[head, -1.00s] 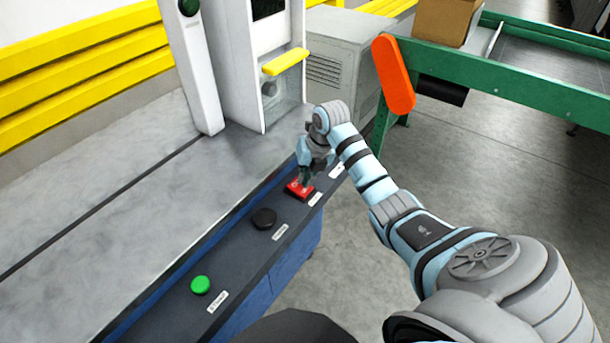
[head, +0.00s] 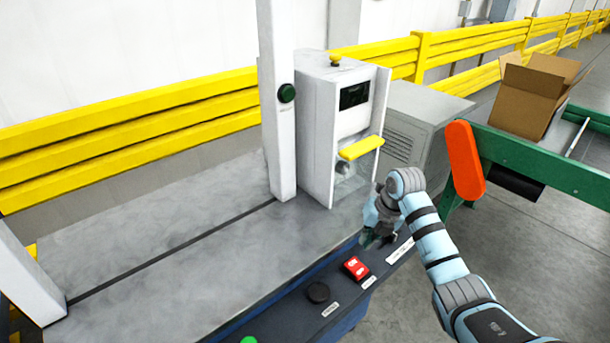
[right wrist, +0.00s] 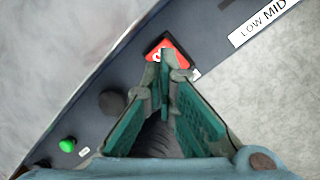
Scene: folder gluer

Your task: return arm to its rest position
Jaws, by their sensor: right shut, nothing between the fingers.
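My right gripper (head: 368,240) is above the dark control strip (head: 290,312) on the front edge of the machine, just past the red switch (head: 356,268). Its fingers are together and hold nothing. In the right wrist view the green-padded fingers of the gripper (right wrist: 160,62) meet at the tips, with the red switch (right wrist: 168,50) seen beyond them. The gap between the tips and the panel is hard to judge. My left gripper is not in view.
A black button (head: 318,292) and a green button (head: 249,340) lie along the strip. A white machine housing (head: 318,130) with a yellow handle (head: 361,148) stands behind. An orange guard (head: 465,160) and green conveyor (head: 540,172) with an open carton (head: 532,95) are at right.

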